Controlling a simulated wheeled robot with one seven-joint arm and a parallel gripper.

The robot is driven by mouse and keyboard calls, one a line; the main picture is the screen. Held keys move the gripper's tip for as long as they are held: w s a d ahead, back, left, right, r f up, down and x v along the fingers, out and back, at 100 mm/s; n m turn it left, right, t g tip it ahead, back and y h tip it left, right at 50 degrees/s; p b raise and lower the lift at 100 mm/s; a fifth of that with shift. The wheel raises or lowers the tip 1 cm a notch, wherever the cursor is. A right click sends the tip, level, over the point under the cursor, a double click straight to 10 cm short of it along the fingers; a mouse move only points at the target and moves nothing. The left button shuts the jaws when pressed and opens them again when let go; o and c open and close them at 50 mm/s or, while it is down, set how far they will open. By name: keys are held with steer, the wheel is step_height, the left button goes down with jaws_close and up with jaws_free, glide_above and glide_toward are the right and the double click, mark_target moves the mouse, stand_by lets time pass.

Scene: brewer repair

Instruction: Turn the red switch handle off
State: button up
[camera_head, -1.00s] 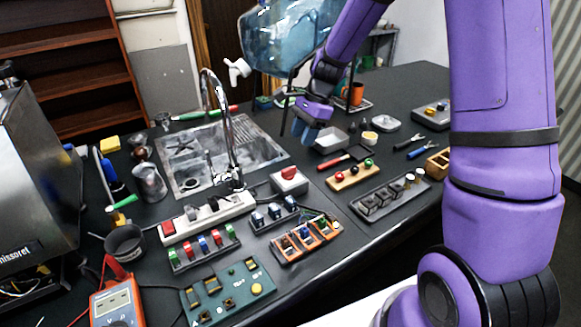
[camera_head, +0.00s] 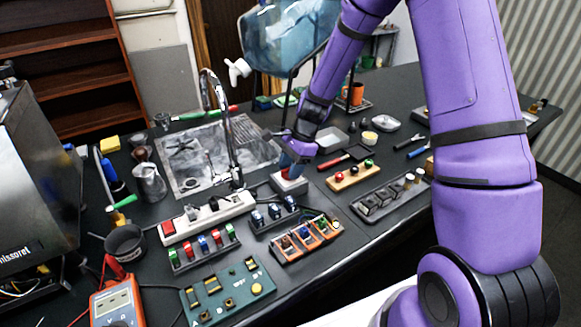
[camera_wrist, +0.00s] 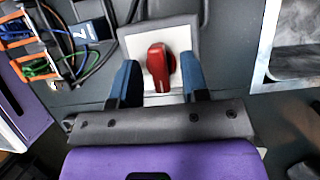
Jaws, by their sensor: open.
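The red switch handle (camera_wrist: 158,67) sits on a pale square switch box (camera_wrist: 132,40) in the wrist view. My gripper (camera_wrist: 160,85) is open, with one blue finger on each side of the handle and a visible gap to it on both sides. In the head view my gripper (camera_head: 297,160) is just above the switch box (camera_head: 289,187), which stands right of the sink. There the fingers hide most of the handle. Whether the fingertips touch the box cannot be told.
A wooden block with coloured buttons (camera_head: 351,176) stands to the right.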

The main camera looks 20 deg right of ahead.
jaws_close()
